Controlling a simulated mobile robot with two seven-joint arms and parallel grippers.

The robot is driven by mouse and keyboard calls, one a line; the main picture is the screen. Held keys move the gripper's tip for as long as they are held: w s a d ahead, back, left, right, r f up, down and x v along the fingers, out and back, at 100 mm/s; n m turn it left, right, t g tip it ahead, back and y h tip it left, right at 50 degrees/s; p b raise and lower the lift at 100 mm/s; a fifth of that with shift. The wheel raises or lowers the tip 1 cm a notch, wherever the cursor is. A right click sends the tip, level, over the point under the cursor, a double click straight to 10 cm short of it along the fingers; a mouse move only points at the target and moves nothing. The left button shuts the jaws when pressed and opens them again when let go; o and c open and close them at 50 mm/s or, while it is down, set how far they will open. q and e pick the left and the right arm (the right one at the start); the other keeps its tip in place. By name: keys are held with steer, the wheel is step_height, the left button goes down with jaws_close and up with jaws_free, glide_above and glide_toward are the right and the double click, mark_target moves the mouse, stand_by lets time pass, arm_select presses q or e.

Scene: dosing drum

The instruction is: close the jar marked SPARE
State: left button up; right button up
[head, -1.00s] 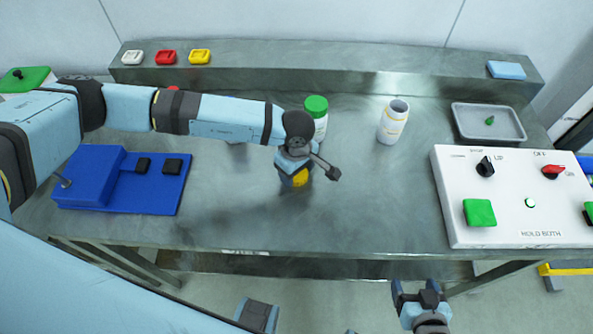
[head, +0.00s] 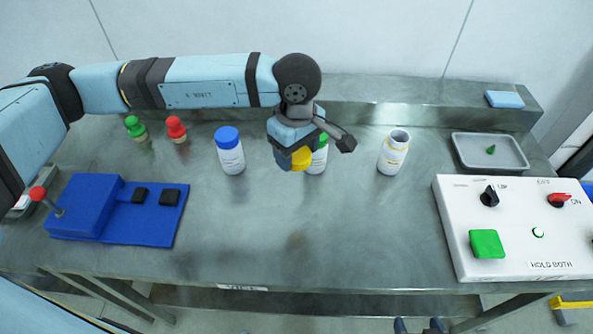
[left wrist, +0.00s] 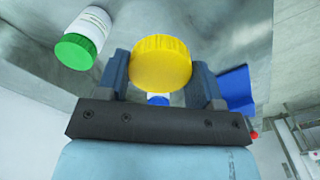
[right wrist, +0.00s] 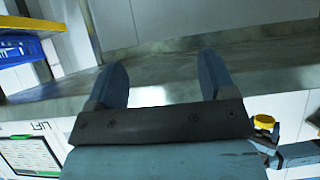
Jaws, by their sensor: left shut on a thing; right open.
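My left gripper (head: 300,160) is shut on a yellow lid (head: 301,158) and holds it above the bench, in front of a green-capped jar (head: 319,156). In the left wrist view the yellow lid (left wrist: 160,63) sits between the two fingers. An open white jar (head: 393,152) with a yellow-edged label stands upright to the right, apart from the lid. Its label is too small to read, so I cannot confirm SPARE. My right gripper (right wrist: 165,85) is open and empty; only its tips show at the bottom of the head view.
A blue-capped jar (head: 230,152) stands left of the green-capped one. A grey tray (head: 465,158) and white control panel (head: 515,255) are at right. The front middle is clear.

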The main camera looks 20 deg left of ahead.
arm_select(q)
steer(key=shift+r, duration=0.85)
